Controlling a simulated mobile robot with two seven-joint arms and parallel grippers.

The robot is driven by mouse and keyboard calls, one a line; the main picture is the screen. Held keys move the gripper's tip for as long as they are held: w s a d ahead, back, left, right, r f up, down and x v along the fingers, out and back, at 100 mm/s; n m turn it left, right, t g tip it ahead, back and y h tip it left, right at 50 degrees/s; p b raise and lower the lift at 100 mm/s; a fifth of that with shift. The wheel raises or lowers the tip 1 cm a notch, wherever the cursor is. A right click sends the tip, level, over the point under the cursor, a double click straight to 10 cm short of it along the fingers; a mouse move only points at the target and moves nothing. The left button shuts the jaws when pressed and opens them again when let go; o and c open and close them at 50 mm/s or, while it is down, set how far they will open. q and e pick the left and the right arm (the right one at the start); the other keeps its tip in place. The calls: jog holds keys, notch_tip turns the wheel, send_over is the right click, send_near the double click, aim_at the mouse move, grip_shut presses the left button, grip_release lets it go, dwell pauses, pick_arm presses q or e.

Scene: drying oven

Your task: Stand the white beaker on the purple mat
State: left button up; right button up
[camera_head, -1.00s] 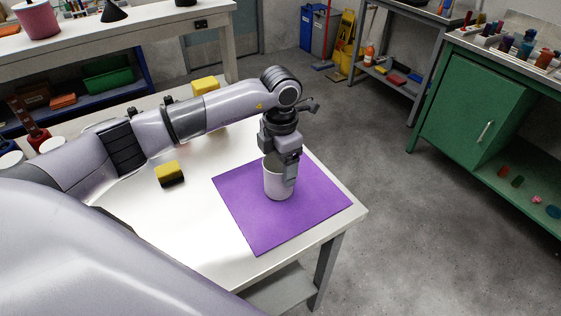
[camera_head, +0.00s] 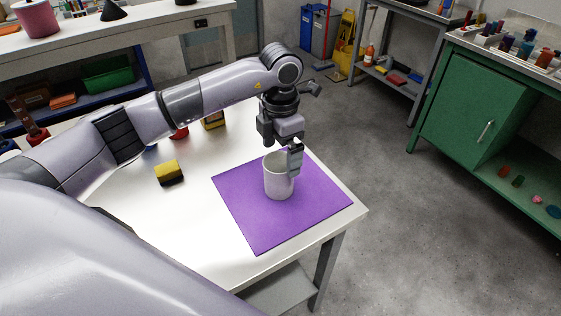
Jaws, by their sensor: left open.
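The white beaker (camera_head: 277,182) stands upright on the purple mat (camera_head: 262,228), near the mat's back middle. The mat lies flat at the right end of the white table. My left gripper (camera_head: 291,160) is over the beaker, with one finger showing at the right side of its rim. The jaws are open; the other finger is hard to make out. The beaker's inside is partly hidden by the gripper. My right gripper does not show.
A yellow and black sponge (camera_head: 169,171) lies on the white table (camera_head: 180,220) left of the mat. A yellow box (camera_head: 214,120) stands farther back, behind my left arm. A green cabinet (camera_head: 460,115) stands at the right across open grey floor.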

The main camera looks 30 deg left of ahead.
pick_arm(q)
notch_tip(320, 180, up, 8)
jog(key=shift+r+b, duration=0.15)
jog(key=shift+b, duration=0.25)
jog(key=shift+s, duration=0.15)
